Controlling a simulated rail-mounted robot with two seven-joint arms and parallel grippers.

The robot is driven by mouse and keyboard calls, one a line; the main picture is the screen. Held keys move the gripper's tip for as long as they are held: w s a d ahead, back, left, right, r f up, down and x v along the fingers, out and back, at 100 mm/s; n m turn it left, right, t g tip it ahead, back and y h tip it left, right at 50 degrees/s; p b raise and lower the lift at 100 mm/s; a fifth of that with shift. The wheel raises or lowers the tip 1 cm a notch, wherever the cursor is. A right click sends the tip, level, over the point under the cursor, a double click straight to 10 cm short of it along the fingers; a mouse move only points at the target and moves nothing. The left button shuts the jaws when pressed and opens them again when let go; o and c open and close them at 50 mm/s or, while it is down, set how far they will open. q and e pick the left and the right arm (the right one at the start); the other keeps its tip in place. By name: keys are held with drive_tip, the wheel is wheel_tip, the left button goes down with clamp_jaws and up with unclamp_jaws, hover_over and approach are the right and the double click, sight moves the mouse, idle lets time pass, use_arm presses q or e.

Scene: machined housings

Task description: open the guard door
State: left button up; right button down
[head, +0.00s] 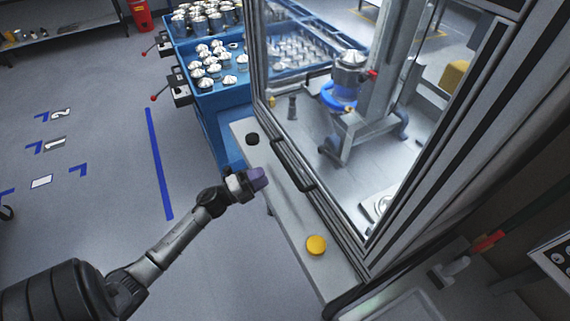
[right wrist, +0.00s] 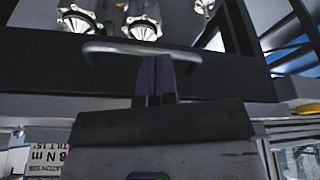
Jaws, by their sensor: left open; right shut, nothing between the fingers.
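The guard door (head: 330,130) is a tall clear pane in a grey and black frame, and it looks closed. A dark bar handle (head: 292,165) runs along its lower left side in the head view.
The grey ledge (head: 285,225) carries a yellow button (head: 316,245) and a black button (head: 252,139). Blue crates (head: 215,95) of metal housings stand behind. A machine stand with a blue ring (head: 340,97) is behind the pane.

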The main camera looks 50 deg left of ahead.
sight(285, 163)
use_arm(q)
drive_tip(key=x, duration=0.9)
drive_tip(key=shift+c, duration=0.5)
clamp_jaws()
